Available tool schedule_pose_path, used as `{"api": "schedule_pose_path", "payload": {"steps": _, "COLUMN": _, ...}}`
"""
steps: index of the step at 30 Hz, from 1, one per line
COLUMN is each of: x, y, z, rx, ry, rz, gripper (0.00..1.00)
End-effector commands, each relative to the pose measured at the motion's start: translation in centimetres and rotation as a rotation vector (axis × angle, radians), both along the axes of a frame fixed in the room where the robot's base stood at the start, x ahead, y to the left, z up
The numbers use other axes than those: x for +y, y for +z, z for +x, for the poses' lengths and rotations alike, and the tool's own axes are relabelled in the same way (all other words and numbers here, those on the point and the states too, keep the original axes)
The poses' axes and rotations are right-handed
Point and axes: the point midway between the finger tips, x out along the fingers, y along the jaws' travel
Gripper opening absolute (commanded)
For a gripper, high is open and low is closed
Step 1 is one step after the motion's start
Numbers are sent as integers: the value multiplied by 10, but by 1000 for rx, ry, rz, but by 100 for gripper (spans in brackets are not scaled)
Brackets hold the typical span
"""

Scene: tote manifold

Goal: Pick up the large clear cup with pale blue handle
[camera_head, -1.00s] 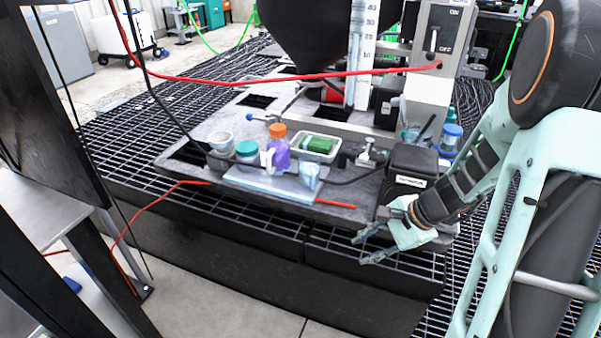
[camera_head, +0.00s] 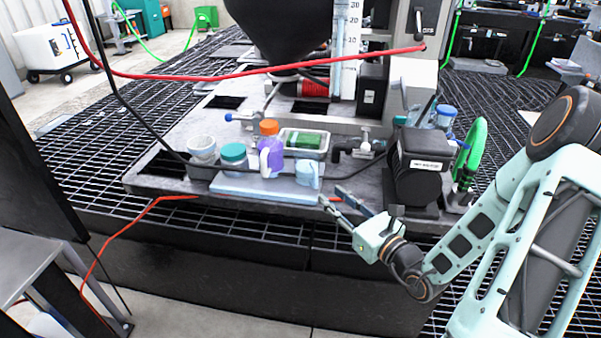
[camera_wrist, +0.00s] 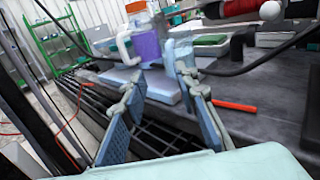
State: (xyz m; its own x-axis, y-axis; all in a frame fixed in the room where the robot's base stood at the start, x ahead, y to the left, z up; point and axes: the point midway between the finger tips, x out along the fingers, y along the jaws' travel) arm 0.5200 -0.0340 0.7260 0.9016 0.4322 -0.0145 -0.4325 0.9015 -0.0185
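The clear cup with a pale blue handle (camera_head: 307,174) stands at the front right corner of a pale blue board (camera_head: 255,188) on the grey deck. In the wrist view the cup (camera_wrist: 180,52) is ahead, its lower part partly covered by my right finger. My gripper (camera_head: 335,196) is open and empty, in front of and to the right of the cup, apart from it in the head view. In the wrist view my gripper's fingers (camera_wrist: 160,82) are spread and point toward the cup and the purple bottle. Whether a finger touches the cup cannot be told.
An orange-capped purple bottle (camera_head: 270,157) and a teal-lidded jar (camera_head: 234,158) stand left of the cup. A tray with a green item (camera_head: 304,141) is behind. A black motor box (camera_head: 420,165) is close right. A red cable (camera_head: 240,74) crosses above.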

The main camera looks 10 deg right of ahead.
Motion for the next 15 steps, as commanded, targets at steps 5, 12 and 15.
{"api": "schedule_pose_path", "payload": {"steps": 5, "x": -5, "y": -1, "z": 12, "rx": -8, "ry": -42, "rz": 23, "gripper": 28}}
{"api": "schedule_pose_path", "payload": {"steps": 12, "x": 9, "y": -2, "z": 46, "rx": -8, "ry": -41, "rz": 22, "gripper": 28}}
{"api": "schedule_pose_path", "payload": {"steps": 15, "x": 12, "y": -1, "z": 53, "rx": -7, "ry": -41, "rz": 22, "gripper": 28}}
